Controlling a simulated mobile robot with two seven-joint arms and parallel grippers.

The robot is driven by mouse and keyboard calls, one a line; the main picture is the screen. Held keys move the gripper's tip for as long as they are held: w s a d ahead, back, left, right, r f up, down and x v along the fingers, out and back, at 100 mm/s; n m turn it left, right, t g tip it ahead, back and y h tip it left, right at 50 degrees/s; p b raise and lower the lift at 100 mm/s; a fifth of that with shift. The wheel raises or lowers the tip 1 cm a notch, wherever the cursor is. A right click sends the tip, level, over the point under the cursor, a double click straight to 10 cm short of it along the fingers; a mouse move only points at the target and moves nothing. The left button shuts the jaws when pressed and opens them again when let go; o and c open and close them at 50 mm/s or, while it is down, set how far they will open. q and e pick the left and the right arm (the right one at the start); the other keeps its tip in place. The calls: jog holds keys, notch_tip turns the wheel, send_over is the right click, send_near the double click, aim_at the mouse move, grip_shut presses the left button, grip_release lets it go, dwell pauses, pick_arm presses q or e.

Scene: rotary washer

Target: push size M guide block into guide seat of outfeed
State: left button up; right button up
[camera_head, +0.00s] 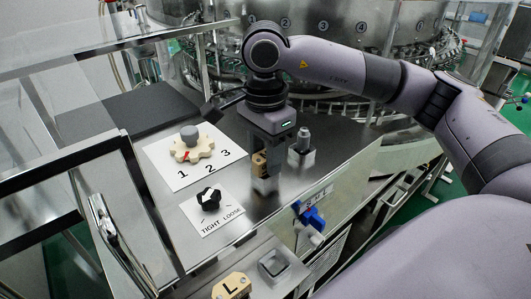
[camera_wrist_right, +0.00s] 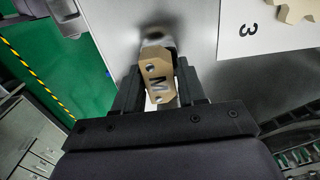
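The tan size M guide block (camera_wrist_right: 159,80), marked with an M, sits between the two dark fingers of my right gripper (camera_wrist_right: 160,88) in the right wrist view. The fingers appear closed on its sides. In the head view the block (camera_head: 259,163) shows at the tip of my right gripper (camera_head: 266,152), low over the steel deck. A metal seat-like piece (camera_head: 265,185) shows just below the block; I cannot tell whether they touch. In the wrist view a shiny metal part (camera_wrist_right: 157,38) lies just past the block's end. My left gripper is not in view.
A metal post with a grey top (camera_head: 303,142) stands close to the right of the gripper. A numbered dial plate (camera_head: 192,156) and a tight/loose knob (camera_head: 208,198) lie left. An L block (camera_head: 231,286) and a blue handle (camera_head: 311,217) are nearer.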

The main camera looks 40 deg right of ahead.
jog(key=o, duration=0.3)
notch_tip(320, 180, up, 8)
jog(key=shift+f, duration=0.25)
